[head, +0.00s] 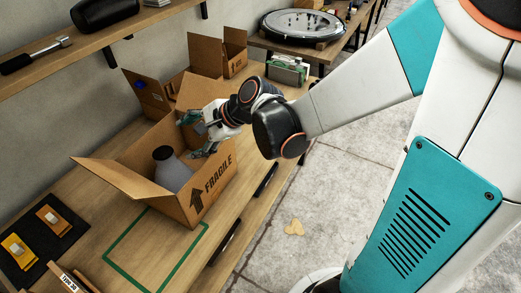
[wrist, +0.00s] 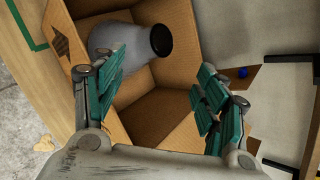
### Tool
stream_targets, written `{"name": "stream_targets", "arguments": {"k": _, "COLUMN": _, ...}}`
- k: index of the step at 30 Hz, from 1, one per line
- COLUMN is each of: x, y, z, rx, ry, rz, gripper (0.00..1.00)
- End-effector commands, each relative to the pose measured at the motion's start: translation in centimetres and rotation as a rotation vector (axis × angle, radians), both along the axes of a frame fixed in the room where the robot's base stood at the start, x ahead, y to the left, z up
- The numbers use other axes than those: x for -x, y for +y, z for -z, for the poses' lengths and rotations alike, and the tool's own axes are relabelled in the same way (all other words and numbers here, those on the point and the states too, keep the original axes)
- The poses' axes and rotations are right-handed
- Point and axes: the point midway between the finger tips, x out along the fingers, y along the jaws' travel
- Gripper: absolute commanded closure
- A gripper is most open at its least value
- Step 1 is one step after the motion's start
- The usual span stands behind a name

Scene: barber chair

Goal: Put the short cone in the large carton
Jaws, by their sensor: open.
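The large carton (head: 208,200), marked FRAGILE with its flaps open, stands on the wooden bench. The short cone (head: 170,172), grey with a dark top, is inside the carton toward its left part in the head view. In the wrist view the cone (wrist: 120,40) lies within the carton walls (wrist: 182,28), its dark end toward the right. My gripper (head: 192,135) is over the right part of the carton opening. In the wrist view my gripper (wrist: 160,95) is open, with nothing between its fingers and the cone apart from them.
Smaller open cartons (head: 205,55) stand behind the large one. A green taped outline (head: 155,250) on the bench in front is empty. A dark mat (head: 40,235) with two tools lies at the left. A shelf (head: 90,45) runs above the bench.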

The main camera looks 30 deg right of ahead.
Motion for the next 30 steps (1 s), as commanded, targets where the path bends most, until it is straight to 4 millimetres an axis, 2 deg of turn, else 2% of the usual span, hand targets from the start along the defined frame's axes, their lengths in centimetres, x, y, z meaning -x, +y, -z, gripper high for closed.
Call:
{"name": "stream_targets", "arguments": {"k": 1, "x": 1.2, "y": -0.4, "z": -0.7, "rx": 0.075, "ry": -0.037, "rz": -0.042, "gripper": 0.33}}
{"name": "stream_targets", "arguments": {"k": 9, "x": 6.6, "y": -3.6, "z": -3.3, "rx": 0.503, "ry": -0.223, "rz": -0.312, "gripper": 0.33}}
{"name": "stream_targets", "arguments": {"k": 21, "x": 15.0, "y": -8.9, "z": -5.5, "rx": 1.102, "ry": -0.403, "rz": -0.787, "gripper": 0.33}}
{"name": "stream_targets", "arguments": {"k": 25, "x": 16.8, "y": -10.2, "z": -5.8, "rx": 1.23, "ry": -0.426, "rz": -0.907, "gripper": 0.33}}
{"name": "stream_targets", "arguments": {"k": 30, "x": 17.8, "y": -11.0, "z": -6.0, "rx": 1.306, "ry": -0.438, "rz": -0.983, "gripper": 0.33}}
